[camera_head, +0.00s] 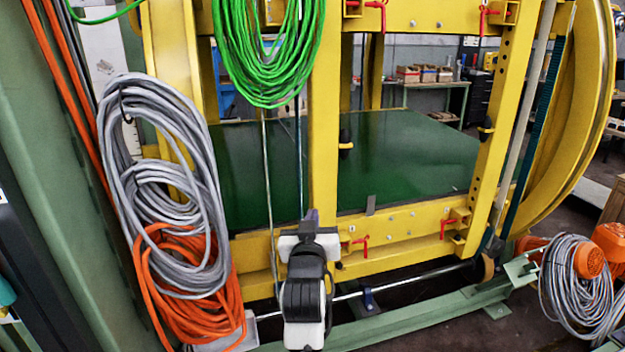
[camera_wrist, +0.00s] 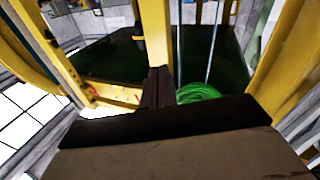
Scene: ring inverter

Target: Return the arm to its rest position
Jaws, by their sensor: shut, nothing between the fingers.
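My arm (camera_head: 305,290), white and black, rises from the bottom middle of the head view, in front of the yellow frame. My gripper (camera_head: 312,216) is at its upper end, small and dark against the frame's lower beam. In the wrist view the fingers of my gripper (camera_wrist: 158,72) show as a dark, narrow pair. They are together, with nothing held. The wide dark and brown body below them fills the bottom of that view.
The yellow ring inverter frame (camera_head: 325,130) stands ahead, with a dark green plate (camera_head: 420,150) inside it. A green hose coil (camera_head: 268,60) hangs above my gripper. Grey (camera_head: 165,180) and orange (camera_head: 185,280) coils hang at left. A grey cable bundle (camera_head: 575,285) is at lower right.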

